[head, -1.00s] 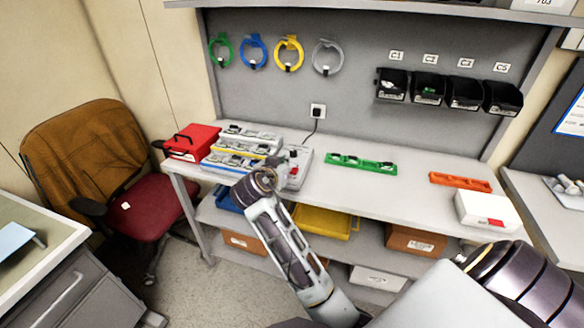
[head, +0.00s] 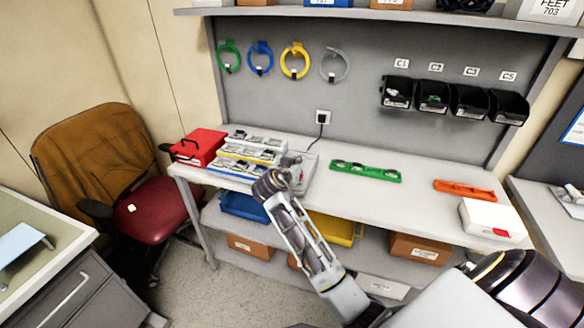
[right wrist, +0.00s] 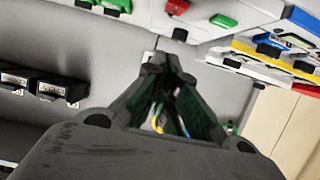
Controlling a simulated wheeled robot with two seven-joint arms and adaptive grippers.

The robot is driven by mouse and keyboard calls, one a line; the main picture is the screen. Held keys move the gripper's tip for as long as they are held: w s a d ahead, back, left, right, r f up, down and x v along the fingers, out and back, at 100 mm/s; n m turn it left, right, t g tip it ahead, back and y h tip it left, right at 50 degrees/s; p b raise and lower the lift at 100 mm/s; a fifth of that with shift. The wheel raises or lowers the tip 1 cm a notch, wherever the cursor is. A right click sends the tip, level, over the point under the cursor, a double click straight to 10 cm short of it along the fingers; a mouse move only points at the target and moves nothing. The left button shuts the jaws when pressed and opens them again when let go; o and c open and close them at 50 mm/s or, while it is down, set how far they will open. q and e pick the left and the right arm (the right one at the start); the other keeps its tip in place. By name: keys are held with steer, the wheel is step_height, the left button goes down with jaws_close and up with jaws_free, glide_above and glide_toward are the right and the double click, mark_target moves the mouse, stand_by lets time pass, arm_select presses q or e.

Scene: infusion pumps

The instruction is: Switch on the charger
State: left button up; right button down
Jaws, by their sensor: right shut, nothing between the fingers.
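The charger (head: 310,166) is a light grey box on the bench, right of the stepped rack, with a black cable up to a wall socket (head: 323,117). My right wrist partly covers it in the head view. In the right wrist view, the charger (right wrist: 243,12) is at the top edge, with a red switch (right wrist: 177,7) and a green part (right wrist: 222,21) on it. My right gripper (right wrist: 168,64) is shut and empty, apart from the charger in that picture. It is small in the head view (head: 297,175), over the charger's front. I cannot tell the switch's position. My left gripper is not in view.
A stepped rack of devices (head: 243,155) and a red case (head: 198,147) stand left of the charger. A green tray (head: 366,171), an orange tray (head: 465,190) and a white box (head: 492,220) are to the right. Black bins (head: 434,97) hang above. The bench between is clear.

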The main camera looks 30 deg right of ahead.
steer(key=shift+x, duration=1.1)
step_height(320, 180, down, 3)
steer(key=shift+r+p, duration=0.2)
steer(key=shift+p, duration=0.2)
steer(key=shift+f, duration=0.85)
steer(key=shift+s+a+f+b, duration=0.1)
steer(key=shift+a+f+b, duration=0.1)
steer(key=shift+f+b, duration=0.35)
steer(key=shift+r, duration=0.4)
steer(key=shift+r+p, duration=0.6)
steer(key=shift+d+r, duration=0.1)
